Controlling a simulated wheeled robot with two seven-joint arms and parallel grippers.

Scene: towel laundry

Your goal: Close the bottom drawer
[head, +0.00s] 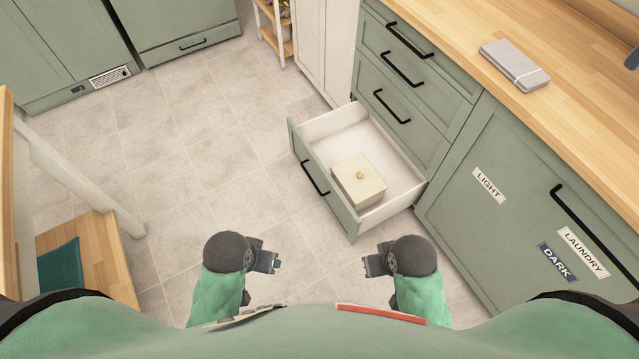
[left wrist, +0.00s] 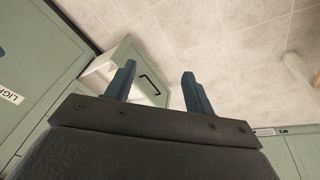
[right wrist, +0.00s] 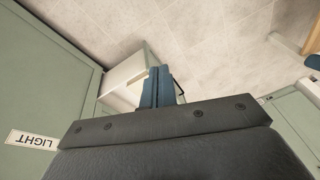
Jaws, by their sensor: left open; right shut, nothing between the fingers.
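The bottom drawer (head: 322,187) of the green cabinet stands pulled well out, with a black bar handle (head: 315,178) on its front.
Closed drawers (head: 405,85) sit above the open one. A laundry cabinet door (head: 510,200) with labels is to the right, under a wooden countertop (head: 575,85). A wooden chair or bench (head: 95,260) stands at the left. The tiled floor (head: 190,150) left of the drawer is clear.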

